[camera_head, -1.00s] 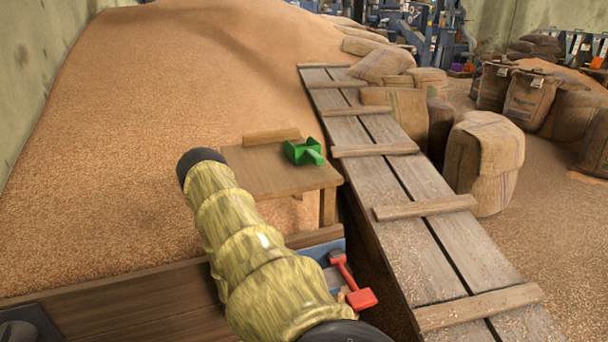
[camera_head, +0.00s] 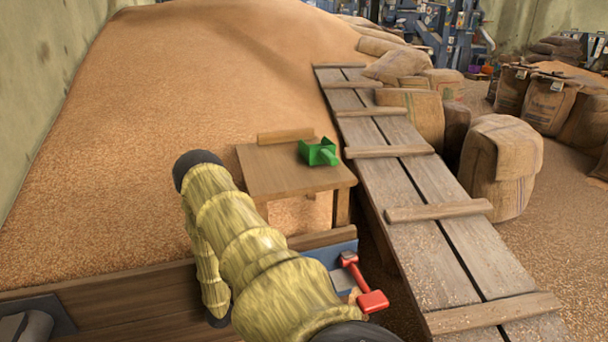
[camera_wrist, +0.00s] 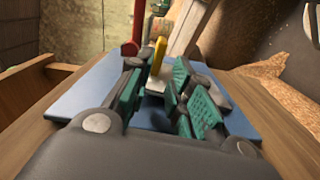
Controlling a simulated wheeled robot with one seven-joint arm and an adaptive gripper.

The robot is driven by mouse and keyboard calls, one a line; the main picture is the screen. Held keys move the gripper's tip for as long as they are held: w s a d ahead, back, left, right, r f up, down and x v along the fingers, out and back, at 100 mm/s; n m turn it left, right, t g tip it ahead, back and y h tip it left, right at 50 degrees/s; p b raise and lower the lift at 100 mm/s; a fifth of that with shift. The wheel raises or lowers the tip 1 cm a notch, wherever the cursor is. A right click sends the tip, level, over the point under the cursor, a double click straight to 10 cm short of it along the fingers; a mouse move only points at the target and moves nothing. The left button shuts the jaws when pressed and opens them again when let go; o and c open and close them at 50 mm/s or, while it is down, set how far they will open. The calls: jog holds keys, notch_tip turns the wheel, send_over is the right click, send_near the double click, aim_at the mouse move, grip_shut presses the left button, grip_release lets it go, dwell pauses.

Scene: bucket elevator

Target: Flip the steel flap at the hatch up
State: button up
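My gripper (camera_wrist: 157,82) shows in the wrist view with its green-padded fingers apart and nothing clearly held between them. It is above a blue plate (camera_wrist: 75,98) set on a wooden edge. A yellow handle-like piece (camera_wrist: 158,55) and a pale grey strip show beyond and between the fingers; I cannot tell if they touch. In the head view my yellow-sleeved arm hides the gripper. A dark grey metal piece with a rounded end (camera_head: 35,325) is cut off at the lower left. I cannot tell for sure which piece is the steel flap.
A cleated plank ramp (camera_head: 415,185) runs along the right, with full sacks (camera_head: 500,165) beyond. A grain heap (camera_head: 130,160) fills the left.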

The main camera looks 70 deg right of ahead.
jog(key=shift+v, duration=1.8)
